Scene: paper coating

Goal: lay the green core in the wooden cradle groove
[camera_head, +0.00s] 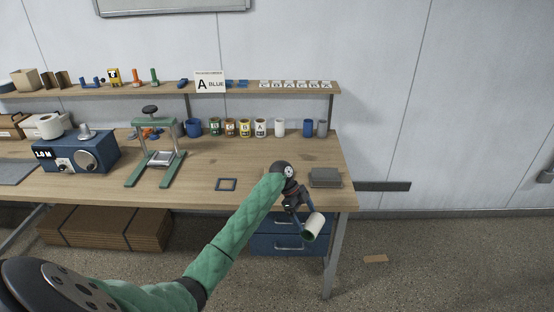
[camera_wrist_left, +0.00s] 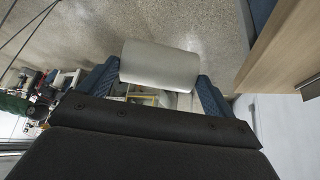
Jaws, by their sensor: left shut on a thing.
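The roll is tilted, off the front edge of the workbench, above the floor. In the left wrist view the pale roll (camera_wrist_left: 160,66) lies crosswise between the two blue fingers of my left gripper (camera_wrist_left: 160,80). I cannot tell whether this roll is the green core. I cannot make out a wooden cradle with a groove for certain. My right gripper is not in view.
The workbench (camera_head: 240,165) holds a green stand (camera_head: 160,158), a blue machine (camera_head: 78,152), a small dark frame (camera_head: 226,184) and a grey block (camera_head: 325,178) near the right end. Several cups line the back. Blue drawers (camera_head: 285,243) sit below. The bench's middle is mostly clear.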

